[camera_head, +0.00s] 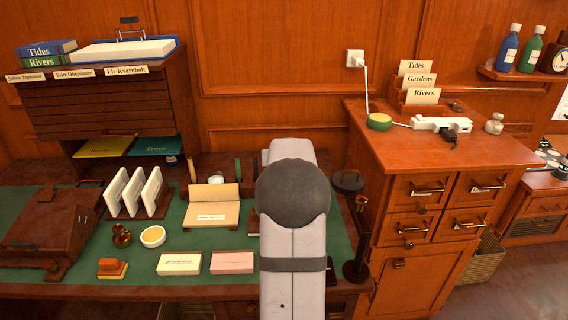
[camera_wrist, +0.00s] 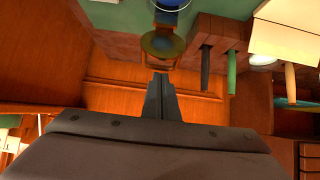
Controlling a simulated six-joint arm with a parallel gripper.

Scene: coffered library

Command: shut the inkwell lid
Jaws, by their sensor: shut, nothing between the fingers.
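In the wrist view, my gripper (camera_wrist: 160,82) is shut and empty, its fingertips pointing up the picture. Just beyond the tips is a brass, rounded lid-like piece (camera_wrist: 162,46), joined to a round vessel with a blue inside (camera_wrist: 173,4) at the top edge. This looks like the inkwell with its lid standing open. The vessel is cut off by the frame. A small gap seems to show between fingertips and lid, but I cannot tell if they touch. In the head view, my own arm covers the middle of the desk, and I can make out neither gripper nor inkwell there.
A wooden rack with pens (camera_wrist: 206,62) stands right of the lid in the wrist view. In the head view, the desk (camera_head: 206,240) holds a card holder (camera_head: 212,205), a white letter rack (camera_head: 133,192) and a dark stand (camera_head: 356,268). A drawer cabinet (camera_head: 438,165) rises at right.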

